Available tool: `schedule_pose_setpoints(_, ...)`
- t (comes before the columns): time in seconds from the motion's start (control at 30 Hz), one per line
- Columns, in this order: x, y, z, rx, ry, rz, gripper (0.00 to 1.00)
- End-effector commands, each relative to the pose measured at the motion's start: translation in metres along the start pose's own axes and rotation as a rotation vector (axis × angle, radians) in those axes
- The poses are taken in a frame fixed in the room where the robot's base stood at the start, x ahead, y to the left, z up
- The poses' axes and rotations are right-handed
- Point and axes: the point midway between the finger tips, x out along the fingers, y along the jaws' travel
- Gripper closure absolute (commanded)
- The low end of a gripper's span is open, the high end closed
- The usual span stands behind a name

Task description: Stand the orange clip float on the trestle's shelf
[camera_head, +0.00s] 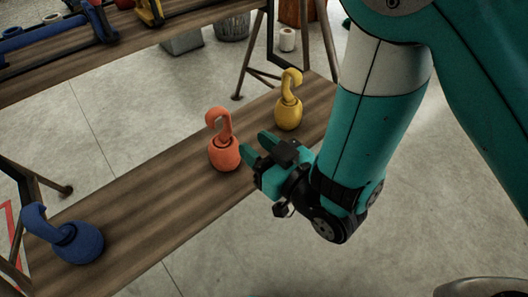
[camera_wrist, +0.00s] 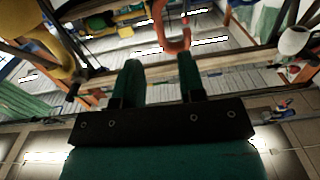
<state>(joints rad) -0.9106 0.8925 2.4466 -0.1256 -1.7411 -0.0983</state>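The orange clip float (camera_head: 224,154) is upright on the trestle's wooden shelf (camera_head: 160,205), its hook at the top, between a blue and a yellow float. My gripper (camera_head: 256,146) is just right of the orange float, with its two teal fingers apart and pointing toward it. In the wrist view, my gripper (camera_wrist: 160,75) has an empty gap between the fingers, and the orange float's hook (camera_wrist: 177,45) shows just beyond the fingertips. I cannot tell whether a fingertip touches the float.
A yellow clip float (camera_head: 288,108) stands close behind my gripper on the shelf. A blue clip float (camera_head: 78,243) leans at the shelf's near left end. The upper board (camera_head: 150,42) holds tools at the back. Shelf space between blue and orange is clear.

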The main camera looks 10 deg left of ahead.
Motion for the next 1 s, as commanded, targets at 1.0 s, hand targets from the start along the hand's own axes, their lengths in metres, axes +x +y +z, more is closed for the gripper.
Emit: schedule_pose_setpoints(1.0,-0.064,0.073,-0.074,0.300,-0.688,0.084,0.63)
